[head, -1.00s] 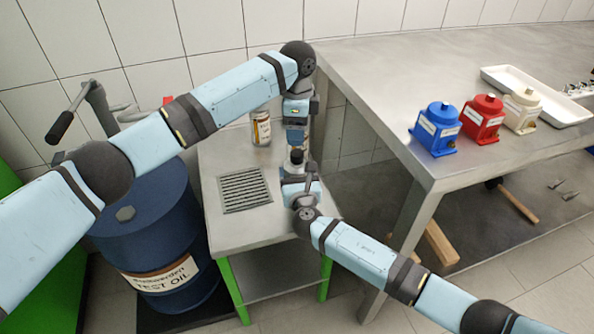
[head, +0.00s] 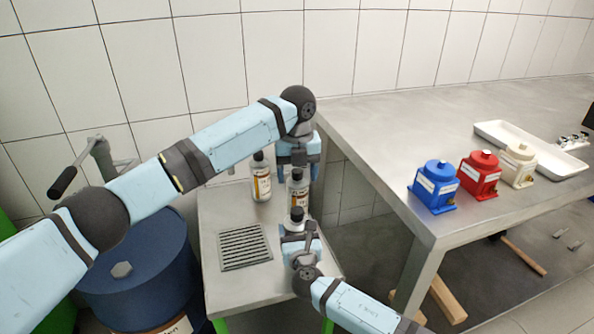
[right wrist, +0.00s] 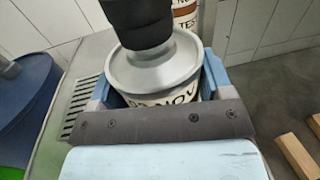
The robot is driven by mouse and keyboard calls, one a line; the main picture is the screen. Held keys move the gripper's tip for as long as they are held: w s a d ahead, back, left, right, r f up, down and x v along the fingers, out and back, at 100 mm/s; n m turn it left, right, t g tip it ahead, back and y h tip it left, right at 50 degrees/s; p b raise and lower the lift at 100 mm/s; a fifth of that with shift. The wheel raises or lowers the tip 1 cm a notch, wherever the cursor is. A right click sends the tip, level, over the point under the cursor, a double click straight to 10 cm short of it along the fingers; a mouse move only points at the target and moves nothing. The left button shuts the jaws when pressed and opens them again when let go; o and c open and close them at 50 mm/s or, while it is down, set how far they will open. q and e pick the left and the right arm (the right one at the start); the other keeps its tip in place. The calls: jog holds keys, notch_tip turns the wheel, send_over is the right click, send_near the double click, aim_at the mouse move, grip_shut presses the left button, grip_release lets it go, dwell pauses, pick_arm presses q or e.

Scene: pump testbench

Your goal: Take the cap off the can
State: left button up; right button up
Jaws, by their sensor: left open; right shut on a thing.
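The can (head: 292,226) stands near the right edge of the small metal table, with its black cap (head: 297,213) on top. My right gripper (head: 297,234) is shut around it. In the right wrist view the can's grey top (right wrist: 165,75) sits between the fingers (right wrist: 160,92), and the black cap (right wrist: 150,22) is on its neck. Part of the can's label shows; the rest is hidden by my gripper. My left gripper (head: 299,163) is open, behind the can in the picture, and apart from the cap. Its fingertips are partly hard to make out near a bottle.
Two labelled bottles (head: 261,182) (head: 297,190) stand behind the can. The small table (head: 225,295) has a drain grate (head: 245,246). A blue drum (head: 140,275) stands left. The larger bench (head: 400,130) at right holds blue, red and cream pumps and a white tray (head: 500,133).

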aim_at(297, 210)
pick_arm(q)
notch_tip(297, 210, down, 12)
jog(key=shift+r, duration=0.2)
dwell(0.4)
jog(key=c, duration=1.1)
jog(key=shift+r, duration=0.2)
jog(key=shift+r, duration=0.95)
jog(key=shift+r, duration=2)
pick_arm(e)
jog(key=o, duration=1.3)
